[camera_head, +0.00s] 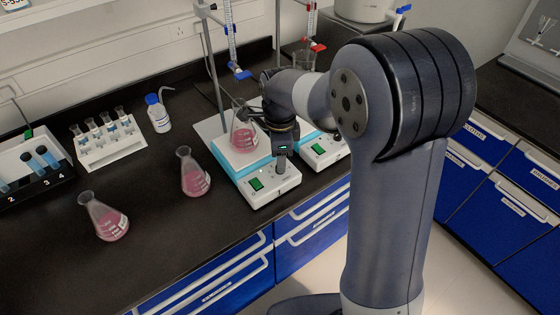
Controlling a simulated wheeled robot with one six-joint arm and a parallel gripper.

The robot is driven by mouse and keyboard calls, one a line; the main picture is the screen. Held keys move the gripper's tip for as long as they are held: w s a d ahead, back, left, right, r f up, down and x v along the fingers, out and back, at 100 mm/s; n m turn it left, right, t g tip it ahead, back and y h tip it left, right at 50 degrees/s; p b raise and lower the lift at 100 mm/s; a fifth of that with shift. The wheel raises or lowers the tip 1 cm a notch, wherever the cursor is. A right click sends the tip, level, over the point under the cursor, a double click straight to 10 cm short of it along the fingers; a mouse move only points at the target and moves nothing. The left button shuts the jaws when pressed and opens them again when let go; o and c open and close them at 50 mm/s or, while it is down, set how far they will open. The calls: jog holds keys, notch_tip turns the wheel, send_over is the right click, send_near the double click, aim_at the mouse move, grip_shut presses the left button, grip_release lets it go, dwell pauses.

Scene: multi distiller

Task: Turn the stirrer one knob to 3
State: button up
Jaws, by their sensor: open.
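Two white magnetic stirrers with blue sides stand side by side on the black bench. My gripper (281,163) points down over the front panel of the left stirrer (262,193), right of its green switch (256,184). The gripper is open. Its fingers are at the spot where a knob would be, and they hide it, so I cannot see the knob's setting or whether the fingers touch it. The right stirrer (322,157) shows its own green switch and is partly behind my arm. No label tells which stirrer is number one.
A flask of pink liquid (243,137) sits on the left stirrer, close to my gripper. Two more pink flasks (195,178) (107,222) stand on the bench to the left. A stand rod (210,60) and burettes (229,35) rise behind.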

notch_tip(320, 180, up, 8)
jog(key=shift+f, duration=0.15)
dwell(0.3)
notch_tip(320, 180, down, 11)
jog(key=shift+r, duration=0.1)
dwell(0.3)
jog(key=shift+n, duration=0.3)
jog(key=shift+r, duration=0.1)
